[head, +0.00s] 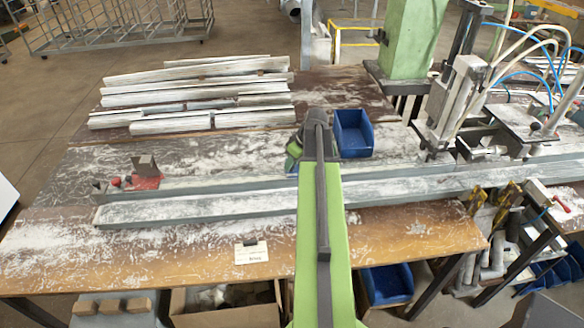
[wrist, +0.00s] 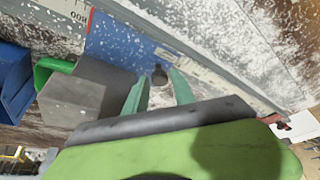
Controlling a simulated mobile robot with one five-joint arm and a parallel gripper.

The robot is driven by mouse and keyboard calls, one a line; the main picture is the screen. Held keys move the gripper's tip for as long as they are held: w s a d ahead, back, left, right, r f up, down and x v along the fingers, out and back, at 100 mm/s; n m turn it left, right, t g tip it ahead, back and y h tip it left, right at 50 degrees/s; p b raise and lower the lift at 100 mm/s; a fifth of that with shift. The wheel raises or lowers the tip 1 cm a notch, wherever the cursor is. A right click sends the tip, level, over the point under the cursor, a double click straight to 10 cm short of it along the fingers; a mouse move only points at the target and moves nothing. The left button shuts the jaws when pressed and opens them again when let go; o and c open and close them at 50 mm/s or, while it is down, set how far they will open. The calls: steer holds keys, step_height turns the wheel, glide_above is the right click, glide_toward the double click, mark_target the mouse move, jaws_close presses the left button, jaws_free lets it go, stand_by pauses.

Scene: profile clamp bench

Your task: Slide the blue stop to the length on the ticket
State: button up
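In the head view my arm hides most of the stop.
A long grey rail (head: 200,209) runs along the bench, dusted with white shavings. A red stop piece (head: 146,182) sits near its left end. A blue bin (head: 353,134) stands behind the stop. Clamp machinery (head: 455,100) is at right. White profiles (head: 195,92) lie at back left.

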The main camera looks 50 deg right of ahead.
jaws_close()
stand_by(1.4)
